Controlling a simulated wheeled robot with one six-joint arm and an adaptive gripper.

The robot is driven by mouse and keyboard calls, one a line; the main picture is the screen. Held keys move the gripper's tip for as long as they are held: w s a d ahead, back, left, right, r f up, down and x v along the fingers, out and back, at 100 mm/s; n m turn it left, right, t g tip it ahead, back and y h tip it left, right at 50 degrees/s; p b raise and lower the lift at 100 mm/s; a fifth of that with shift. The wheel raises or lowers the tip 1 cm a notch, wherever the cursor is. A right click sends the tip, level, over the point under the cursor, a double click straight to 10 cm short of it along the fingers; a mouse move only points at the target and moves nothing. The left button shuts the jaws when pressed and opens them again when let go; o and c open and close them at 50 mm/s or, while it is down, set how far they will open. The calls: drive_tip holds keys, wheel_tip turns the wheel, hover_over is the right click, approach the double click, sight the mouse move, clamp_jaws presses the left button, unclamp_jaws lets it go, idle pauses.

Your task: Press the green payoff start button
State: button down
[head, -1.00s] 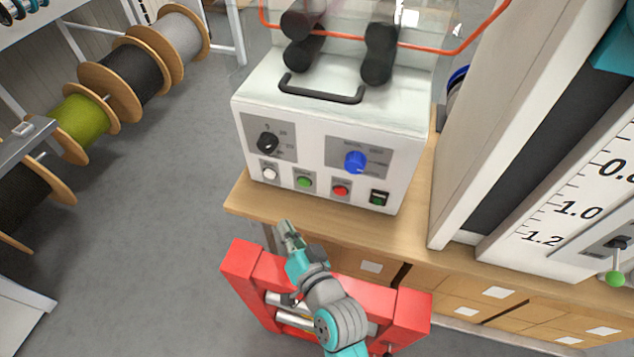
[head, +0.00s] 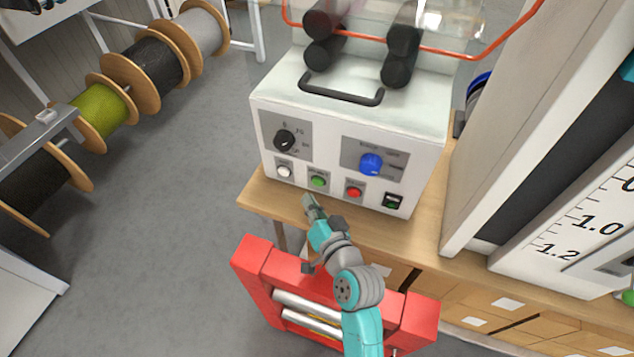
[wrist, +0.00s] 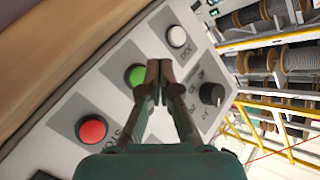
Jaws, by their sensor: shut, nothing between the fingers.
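The green button (head: 318,181) sits in the lower row on the front of the white payoff machine (head: 425,140), between a white button (head: 284,171) and a red button (head: 353,191). My gripper (head: 308,202) is just below and in front of the green button in the head view. In the wrist view, the closed fingertips (wrist: 158,66) overlap the right edge of the green button (wrist: 134,75). The fingers are shut with nothing between them. I cannot tell whether they touch the button.
A black knob (head: 284,140) and a blue knob (head: 371,164) sit above the buttons. The machine stands on a wooden bench (head: 257,198). A red frame with metal rollers (head: 252,268) is beneath my arm. Cable reels (head: 103,110) stand at the left, beyond open floor.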

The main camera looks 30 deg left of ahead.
sight(318, 182)
drive_tip(key=shift+w+a, duration=0.25)
drive_tip(key=shift+w, duration=0.75)
drive_tip(key=shift+w, duration=0.1)
idle(0.7)
drive_tip(key=shift+w, duration=0.25)
